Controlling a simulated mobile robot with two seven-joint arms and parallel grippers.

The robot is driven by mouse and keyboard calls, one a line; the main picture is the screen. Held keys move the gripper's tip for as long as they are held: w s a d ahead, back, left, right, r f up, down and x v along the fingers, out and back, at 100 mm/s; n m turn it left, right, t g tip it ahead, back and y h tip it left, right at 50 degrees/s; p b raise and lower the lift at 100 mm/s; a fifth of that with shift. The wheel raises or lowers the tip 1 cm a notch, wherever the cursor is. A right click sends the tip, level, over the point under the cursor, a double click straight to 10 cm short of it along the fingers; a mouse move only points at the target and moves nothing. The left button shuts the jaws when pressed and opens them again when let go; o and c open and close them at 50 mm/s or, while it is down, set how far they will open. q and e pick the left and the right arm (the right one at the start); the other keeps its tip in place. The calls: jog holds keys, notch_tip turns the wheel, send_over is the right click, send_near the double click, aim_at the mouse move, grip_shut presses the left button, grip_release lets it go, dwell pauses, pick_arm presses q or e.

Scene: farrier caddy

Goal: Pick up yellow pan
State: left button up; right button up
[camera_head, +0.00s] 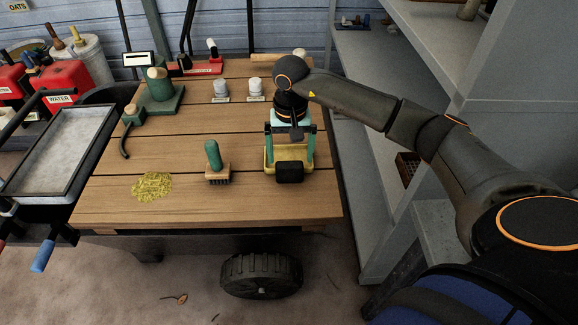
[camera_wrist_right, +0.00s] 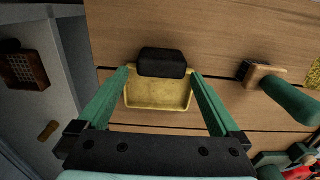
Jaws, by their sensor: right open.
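The yellow pan (camera_head: 289,153) lies near the right front of the wooden table (camera_head: 240,200). In the right wrist view the pan (camera_wrist_right: 158,96) shows its open inside, with a black block (camera_wrist_right: 162,62) at its edge nearest the table's front. I cannot tell whether the block is part of the pan. My right gripper (camera_head: 291,160) is above the pan, pointing down. It is open, with one green finger on each side of the pan. I see no clear contact. My left gripper is not in view.
A green-handled brush (camera_head: 216,163) stands left of the pan. Yellow straw (camera_head: 152,186) lies farther left. Two light-coloured pots (camera_head: 254,87) stand behind. A grey shelf unit (camera_head: 375,160) rises close on the right. The table's front right corner is clear.

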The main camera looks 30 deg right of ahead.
aim_at(289, 163)
notch_tip(289, 163, down, 4)
jog(key=shift+a+f, duration=0.1)
jog(key=shift+f, duration=0.15)
jog(key=c, duration=1.5)
jog(key=shift+o, duration=0.2)
jog(key=shift+r, duration=0.15)
jog(key=shift+w+r, duration=0.1)
jog(key=shift+r, duration=0.5)
jog(key=s+a+r, duration=0.6)
jog(key=a+r, duration=0.5)
jog(key=a, duration=0.1)
jog(key=shift+s+a+r+p, duration=0.15)
jog(key=shift+a+r+p, duration=0.15)
jog(key=shift+a, duration=0.05)
